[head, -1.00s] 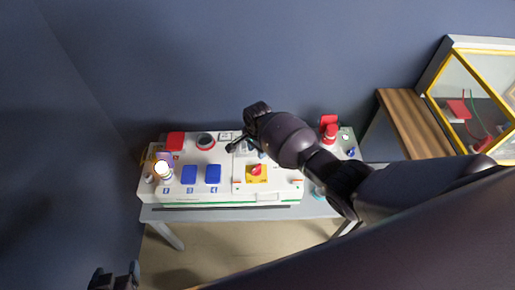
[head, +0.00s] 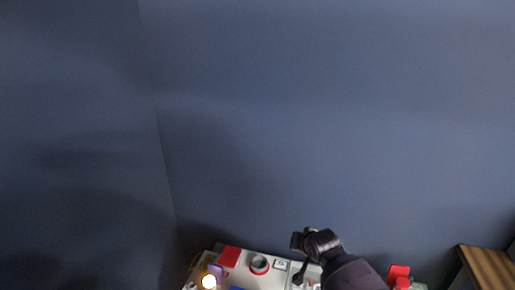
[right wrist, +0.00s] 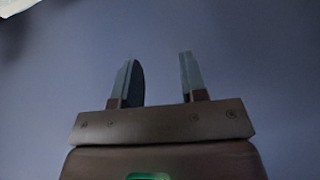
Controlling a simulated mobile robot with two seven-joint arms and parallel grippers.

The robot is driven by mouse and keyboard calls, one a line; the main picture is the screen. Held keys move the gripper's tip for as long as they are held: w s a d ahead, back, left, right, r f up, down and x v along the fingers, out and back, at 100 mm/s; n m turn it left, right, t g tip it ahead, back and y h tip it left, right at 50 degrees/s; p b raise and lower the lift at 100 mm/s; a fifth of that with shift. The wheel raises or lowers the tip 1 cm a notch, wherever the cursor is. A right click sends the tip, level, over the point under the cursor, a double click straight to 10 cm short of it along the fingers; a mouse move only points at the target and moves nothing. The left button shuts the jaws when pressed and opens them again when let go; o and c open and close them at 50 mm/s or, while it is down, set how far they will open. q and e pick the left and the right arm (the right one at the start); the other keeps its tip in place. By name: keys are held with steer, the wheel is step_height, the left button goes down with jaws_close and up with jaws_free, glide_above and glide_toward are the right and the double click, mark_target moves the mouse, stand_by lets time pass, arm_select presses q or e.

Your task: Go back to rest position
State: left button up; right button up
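My right arm comes up from the bottom edge of the head view, right of centre. Its gripper (head: 298,241) is above the back part of the white socket box (head: 233,275). In the right wrist view my right gripper (right wrist: 158,62) has its two fingers well apart, with nothing between them and only the blue-grey wall behind. My left gripper is not in view. The box is cut off by the bottom edge of the head view, so most of its top is hidden.
A wooden table (head: 488,265) is at the lower right. Bare wall fills the rest.

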steer(key=s+d+r+n+t+b, duration=0.1)
steer(key=s+d+n+t, duration=0.2)
steer(key=s, duration=0.5)
steer(key=s+d+r+n+t, duration=0.1)
steer(key=s+d+n+t, duration=0.15)
steer(key=s+d, duration=0.4)
steer(key=s+d+f+m+g+h, duration=0.1)
steer(key=s+f, duration=0.4)
steer(key=s, duration=0.5)
steer(key=s+d+f+m+g+h+b, duration=0.1)
steer(key=s+d+f, duration=0.2)
steer(key=s, duration=0.8)
step_height(320, 180, down, 2)
steer(key=shift+s+d+f, duration=0.1)
steer(key=shift+s+d, duration=0.1)
steer(key=shift+d, duration=0.1)
